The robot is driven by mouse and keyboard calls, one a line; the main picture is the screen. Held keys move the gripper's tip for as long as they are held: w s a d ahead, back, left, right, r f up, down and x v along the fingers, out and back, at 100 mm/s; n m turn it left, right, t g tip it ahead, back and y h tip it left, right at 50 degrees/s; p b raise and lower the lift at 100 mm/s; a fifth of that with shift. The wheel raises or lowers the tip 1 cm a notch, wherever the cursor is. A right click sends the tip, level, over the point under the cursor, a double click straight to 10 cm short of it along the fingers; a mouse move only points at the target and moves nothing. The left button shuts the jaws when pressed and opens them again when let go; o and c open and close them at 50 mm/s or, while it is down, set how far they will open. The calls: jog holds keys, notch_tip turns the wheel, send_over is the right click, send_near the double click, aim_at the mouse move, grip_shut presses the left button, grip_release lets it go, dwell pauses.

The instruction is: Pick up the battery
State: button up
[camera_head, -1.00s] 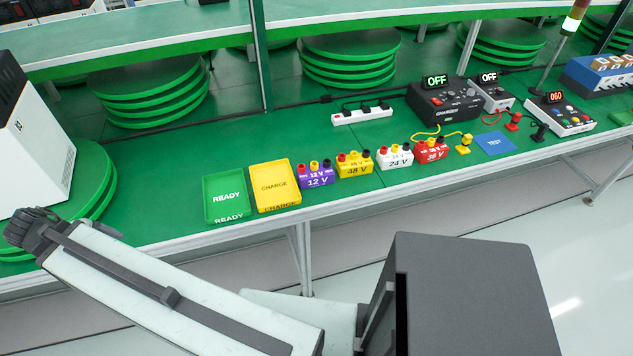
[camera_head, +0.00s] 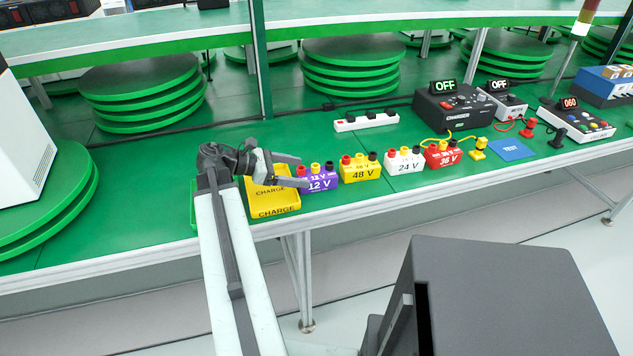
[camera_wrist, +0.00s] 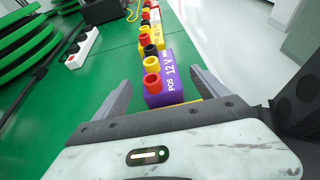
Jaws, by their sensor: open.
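Several batteries stand in a row on the green bench. The purple 12 V battery (camera_head: 318,180) is the leftmost, followed by the yellow 48 V battery (camera_head: 360,171), the white 24 V battery (camera_head: 404,164) and the red 36 V battery (camera_head: 443,158). My gripper (camera_head: 299,171) is open at the left end of the purple battery, its fingers pointing right. In the wrist view the purple battery (camera_wrist: 172,88) lies ahead, between the lines of my open fingers (camera_wrist: 163,92). I cannot tell whether the fingers touch it. The task does not name which battery.
The yellow CHARGE tray (camera_head: 275,202) lies below my gripper. The green READY tray (camera_head: 193,212) is mostly hidden by my arm. A white power strip (camera_head: 366,121) and the black charger (camera_head: 452,105) stand behind the batteries. A blue TEST pad (camera_head: 512,150) lies to the right.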

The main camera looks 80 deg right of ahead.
aim_at(305, 172)
jog(key=b+x, duration=0.1)
jog(key=x, duration=0.1)
jog(key=b+x, duration=0.1)
jog(key=x, duration=0.2)
jog(key=shift+w+f, duration=0.15)
jog(key=shift+f, duration=0.15)
jog(key=shift+d, duration=0.1)
jog(key=shift+r, duration=0.15)
grip_shut()
jog(key=shift+r, duration=0.1)
notch_tip(305, 172, up, 20)
jog(key=p, duration=2)
